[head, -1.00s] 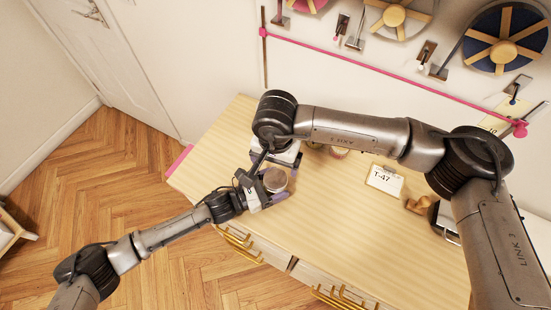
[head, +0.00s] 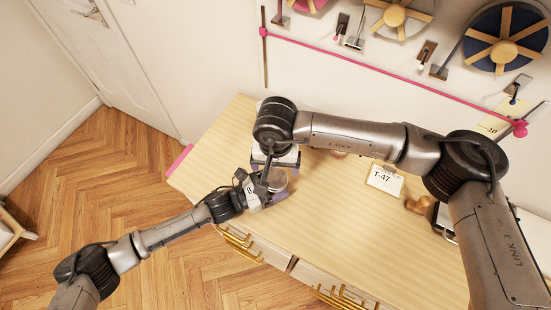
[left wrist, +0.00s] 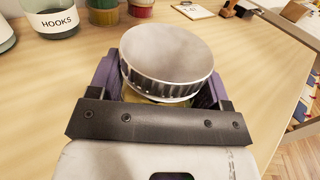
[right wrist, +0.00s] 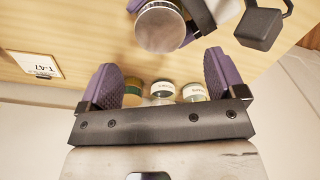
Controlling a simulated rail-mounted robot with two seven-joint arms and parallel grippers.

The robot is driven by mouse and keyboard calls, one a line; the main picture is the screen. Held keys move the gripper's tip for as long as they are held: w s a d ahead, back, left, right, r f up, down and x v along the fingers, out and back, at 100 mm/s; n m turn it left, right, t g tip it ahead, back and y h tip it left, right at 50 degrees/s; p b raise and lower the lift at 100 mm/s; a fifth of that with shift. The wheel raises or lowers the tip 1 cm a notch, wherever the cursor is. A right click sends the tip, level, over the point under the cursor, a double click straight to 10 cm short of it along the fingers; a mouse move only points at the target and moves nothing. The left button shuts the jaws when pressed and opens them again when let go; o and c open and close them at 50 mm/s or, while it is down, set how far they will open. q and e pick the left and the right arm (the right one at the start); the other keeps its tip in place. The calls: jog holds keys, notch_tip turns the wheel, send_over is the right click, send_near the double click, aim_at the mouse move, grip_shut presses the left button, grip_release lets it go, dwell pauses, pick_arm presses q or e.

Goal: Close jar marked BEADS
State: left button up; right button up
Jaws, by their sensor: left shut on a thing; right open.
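A jar with a round grey metal lid (left wrist: 166,55) is held between the purple fingers of my left gripper (left wrist: 160,85) in the left wrist view. The lid sits on top, looking slightly tilted there; a little yellowish body (left wrist: 150,97) shows below. Its label is hidden, so I cannot read BEADS. In the head view the lid (head: 277,182) is above the near left part of the table, beside my right gripper (head: 275,166). The right wrist view shows my right gripper (right wrist: 160,80) open and empty, with the lidded jar (right wrist: 160,27) beyond its fingertips.
A jar labelled HOOKS (left wrist: 55,18) and small green (left wrist: 103,14) and red (left wrist: 140,8) containers stand behind. A T-47 card (head: 385,179) lies on the wooden table (head: 340,230). The table's front middle is clear.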

aim_at(276, 178)
jog(key=shift+f, duration=3.15)
jog(key=c, duration=0.9)
jog(key=o, duration=1)
jog(key=shift+c, duration=0.2)
jog(key=shift+r, duration=0.1)
jog(key=shift+r, duration=2.2)
jog(key=shift+r, duration=0.1)
jog(key=shift+c, duration=0.3)
